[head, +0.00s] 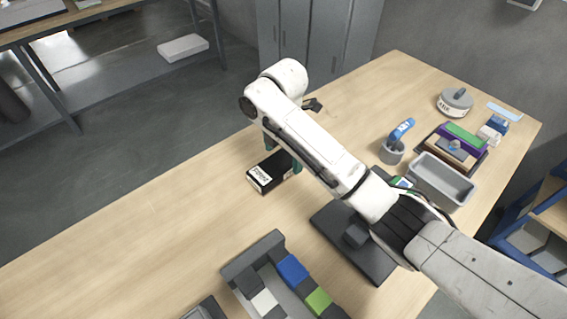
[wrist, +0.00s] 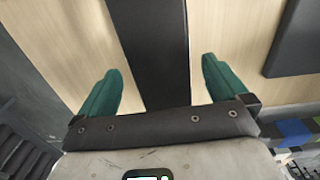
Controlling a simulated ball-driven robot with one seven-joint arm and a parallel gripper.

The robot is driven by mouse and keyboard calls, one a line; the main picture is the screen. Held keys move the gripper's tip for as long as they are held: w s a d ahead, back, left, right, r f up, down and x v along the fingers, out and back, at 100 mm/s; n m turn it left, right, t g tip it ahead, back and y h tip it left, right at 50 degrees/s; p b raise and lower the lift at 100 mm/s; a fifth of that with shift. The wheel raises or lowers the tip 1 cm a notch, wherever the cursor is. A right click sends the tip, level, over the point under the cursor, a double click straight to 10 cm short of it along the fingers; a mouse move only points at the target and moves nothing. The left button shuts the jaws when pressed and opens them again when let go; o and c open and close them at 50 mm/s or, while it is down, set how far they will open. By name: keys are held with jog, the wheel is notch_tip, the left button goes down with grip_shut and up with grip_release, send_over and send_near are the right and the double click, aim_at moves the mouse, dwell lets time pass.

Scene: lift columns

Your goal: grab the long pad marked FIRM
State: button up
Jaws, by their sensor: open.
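A long black pad (head: 265,180) with a white label on its near end lies on the wooden table, below my forearm in the head view. The label's lettering is too small to read surely, and my arm hides the pad's far part. In the wrist view the black pad (wrist: 152,45) runs lengthwise between the fingers. My gripper (head: 283,157) is open over the pad, with one green finger on each side of it. In the wrist view both fingers of my gripper (wrist: 161,75) stand apart from the pad, with bare wood showing between.
A dark flat plate (head: 372,262) lies to the right of the pad. A grey tray with coloured blocks (head: 291,268) is at the front. A grey bin (head: 443,180), a cup with a blue-handled tool (head: 392,152) and a round weight (head: 455,101) stand at right. The table left of the pad is clear.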

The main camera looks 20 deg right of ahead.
jog(key=shift+f, duration=1.45)
jog(key=shift+c, duration=0.2)
jog(key=c, duration=1.2)
jog(key=shift+c, duration=0.3)
jog(key=shift+r, duration=0.15)
